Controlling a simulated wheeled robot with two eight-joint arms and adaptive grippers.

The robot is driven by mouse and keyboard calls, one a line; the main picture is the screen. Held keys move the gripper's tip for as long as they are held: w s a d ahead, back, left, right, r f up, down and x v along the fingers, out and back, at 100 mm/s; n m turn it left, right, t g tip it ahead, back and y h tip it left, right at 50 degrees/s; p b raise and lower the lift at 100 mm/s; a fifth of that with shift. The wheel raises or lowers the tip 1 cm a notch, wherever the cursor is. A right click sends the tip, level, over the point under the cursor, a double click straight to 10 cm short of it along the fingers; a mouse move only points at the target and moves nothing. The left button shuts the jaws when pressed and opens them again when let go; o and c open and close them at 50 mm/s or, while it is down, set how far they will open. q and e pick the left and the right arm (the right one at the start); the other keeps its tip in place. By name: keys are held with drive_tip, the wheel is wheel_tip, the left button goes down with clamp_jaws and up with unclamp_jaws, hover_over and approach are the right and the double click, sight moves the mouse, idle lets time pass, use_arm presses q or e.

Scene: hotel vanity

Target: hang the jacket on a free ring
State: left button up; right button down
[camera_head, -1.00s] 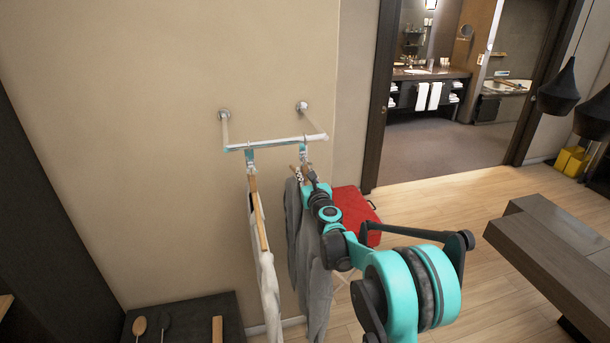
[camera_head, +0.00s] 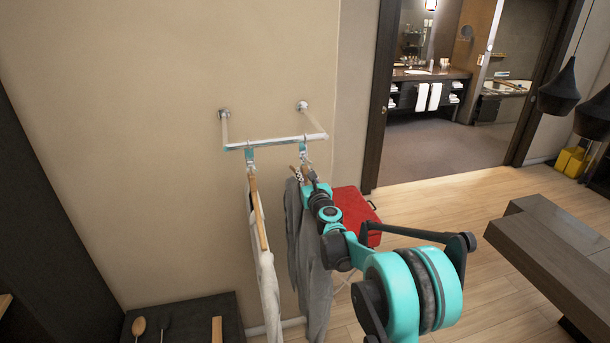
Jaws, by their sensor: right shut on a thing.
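The grey jacket (camera_head: 310,262) hangs on a wooden hanger below the right part of the white wall rail (camera_head: 275,142). A teal ring (camera_head: 303,156) sits on the rail above the jacket's hanger; whether the hook is through it is too small to tell. My right gripper (camera_head: 301,175) is shut on the jacket's hanger near its top, and my arm covers part of the jacket. A second teal ring (camera_head: 250,157) to the left carries a wooden hanger with a white garment (camera_head: 266,275). My left gripper is not in view.
A dark bench (camera_head: 185,310) with brushes on it stands below at the left. A red case (camera_head: 353,212) is behind my right arm. A dark table (camera_head: 560,250) stands at the right, with open wooden floor between.

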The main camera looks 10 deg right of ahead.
drive_tip(key=shift+f+b, duration=0.35)
drive_tip(key=shift+b, duration=0.1)
idle(0.4)
drive_tip(key=c, duration=1.3)
unclamp_jaws()
drive_tip(key=shift+s, duration=0.1)
drive_tip(key=shift+c, duration=0.2)
